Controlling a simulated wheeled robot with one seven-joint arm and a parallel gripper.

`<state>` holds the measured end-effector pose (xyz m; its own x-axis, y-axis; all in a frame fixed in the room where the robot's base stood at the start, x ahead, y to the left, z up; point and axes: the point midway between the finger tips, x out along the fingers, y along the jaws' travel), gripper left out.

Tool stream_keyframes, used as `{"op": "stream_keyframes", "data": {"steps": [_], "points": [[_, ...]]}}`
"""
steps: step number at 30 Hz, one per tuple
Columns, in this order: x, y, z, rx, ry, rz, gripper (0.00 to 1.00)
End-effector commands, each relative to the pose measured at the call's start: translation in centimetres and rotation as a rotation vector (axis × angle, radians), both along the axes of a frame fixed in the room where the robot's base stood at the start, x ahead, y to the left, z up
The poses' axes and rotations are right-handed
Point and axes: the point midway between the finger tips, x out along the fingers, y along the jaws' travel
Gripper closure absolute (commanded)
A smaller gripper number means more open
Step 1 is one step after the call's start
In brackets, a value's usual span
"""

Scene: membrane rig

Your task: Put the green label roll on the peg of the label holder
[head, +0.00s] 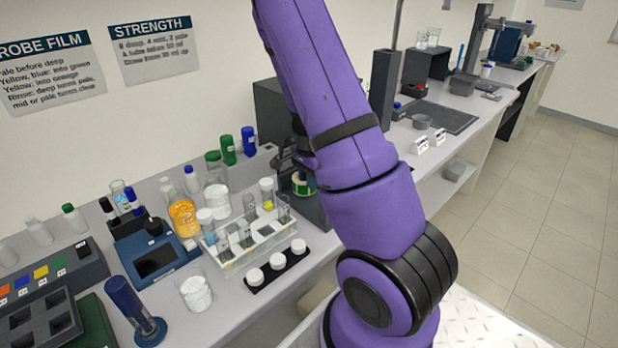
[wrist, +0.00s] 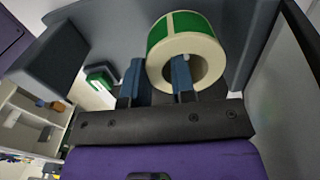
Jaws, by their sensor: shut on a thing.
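The green label roll (wrist: 176,27) is a white-sided ring with a green outer face, at the top middle of the wrist view. My gripper (wrist: 158,75) is shut on the roll's wall, with one blue finger inside the hole and the other outside it on the left. In the head view the roll (head: 304,184) shows small beside my arm, below the dark end of my gripper (head: 288,155). A blue-grey stand (head: 313,211) is just under and behind the roll there and may be the label holder. I cannot make out its peg, or whether the roll touches it.
A rack of tubes (head: 250,245) and a black strip with white-capped jars (head: 277,270) stand close left of the roll. A tall grey block (head: 384,90) stands behind my arm. Grey panels stand close around my gripper in the wrist view.

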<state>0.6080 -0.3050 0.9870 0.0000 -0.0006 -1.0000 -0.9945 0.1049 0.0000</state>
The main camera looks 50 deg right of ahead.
Motion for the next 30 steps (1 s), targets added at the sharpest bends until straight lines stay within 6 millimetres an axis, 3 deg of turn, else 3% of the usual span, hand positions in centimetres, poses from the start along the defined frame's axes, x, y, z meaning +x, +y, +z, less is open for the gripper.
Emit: {"op": "stream_keyframes", "data": {"steps": [16,17,20,30], "points": [[0.00,0.02,-0.38,0.001,0.001,0.000,0.97],[0.01,0.03,-0.38,0.001,0.000,0.001,0.71],[0.02,0.03,-0.37,0.000,0.000,0.001,0.48],[0.06,0.01,0.09,0.000,-0.002,0.001,0.46]]}}
